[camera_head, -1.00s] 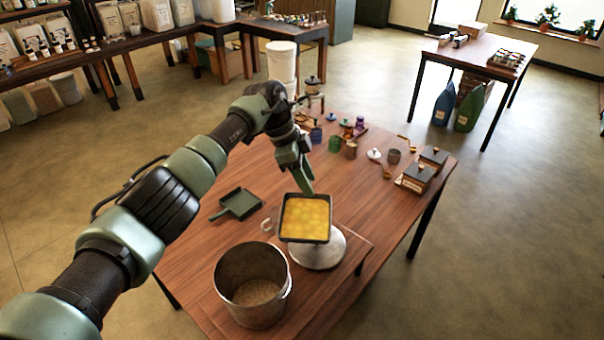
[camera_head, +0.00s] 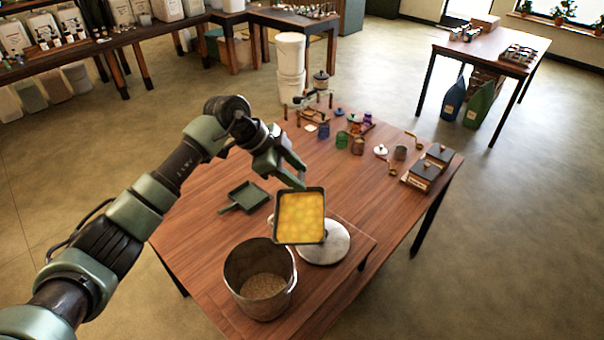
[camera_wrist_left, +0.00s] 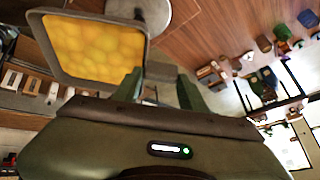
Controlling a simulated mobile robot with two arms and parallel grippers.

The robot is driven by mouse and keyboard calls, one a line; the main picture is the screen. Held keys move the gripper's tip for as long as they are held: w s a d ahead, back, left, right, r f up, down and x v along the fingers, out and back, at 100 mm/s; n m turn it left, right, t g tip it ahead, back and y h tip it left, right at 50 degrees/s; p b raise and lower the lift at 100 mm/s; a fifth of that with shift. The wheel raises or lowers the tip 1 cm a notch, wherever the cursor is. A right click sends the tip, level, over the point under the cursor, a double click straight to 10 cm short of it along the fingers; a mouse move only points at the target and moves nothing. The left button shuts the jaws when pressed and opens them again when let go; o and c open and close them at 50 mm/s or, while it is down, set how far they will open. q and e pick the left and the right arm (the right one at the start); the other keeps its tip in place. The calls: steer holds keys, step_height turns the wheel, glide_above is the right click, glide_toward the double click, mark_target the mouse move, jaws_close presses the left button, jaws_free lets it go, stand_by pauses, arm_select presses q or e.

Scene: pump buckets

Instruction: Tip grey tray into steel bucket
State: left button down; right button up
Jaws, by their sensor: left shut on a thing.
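The grey tray (camera_head: 323,229) holds a layer of yellow-orange round pieces. My left gripper (camera_head: 299,182) is shut on the far edge of the tray and holds it up beside and above the steel bucket's right rim. The tray also shows in the left wrist view (camera_wrist_left: 147,50), with its yellow contents facing the camera. The steel bucket (camera_head: 240,292) stands open near the table's front, with a tan grainy layer at its bottom. My right gripper is not in view.
A round silver plate (camera_head: 335,246) sits partly behind the tray. A dark green dustpan-like scoop (camera_head: 247,197) lies to the left on the wooden table (camera_head: 205,247). Small jars, lids and two dark-topped boxes (camera_head: 424,174) stand toward the back and right.

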arm_select(q)
steer(key=shift+t+h, duration=0.8)
steer(key=shift+t, duration=0.1)
steer(key=shift+s+a+r, duration=1.25)
steer(key=shift+s+r, duration=0.15)
steer(key=shift+s, duration=0.1)
steer(key=s+a+m+t+h+b, duration=0.7)
steer(key=s+a+h+b, duration=0.6)
steer(key=b, duration=1.3)
steer(key=shift+s+a+r+t+h+b, duration=0.15)
steer(key=shift+s+r+t+h+b, duration=0.25)
steer(key=shift+s+h, duration=1.2)
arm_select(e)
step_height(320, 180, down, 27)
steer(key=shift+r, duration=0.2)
arm_select(q)
steer(key=shift+s+y, duration=0.5)
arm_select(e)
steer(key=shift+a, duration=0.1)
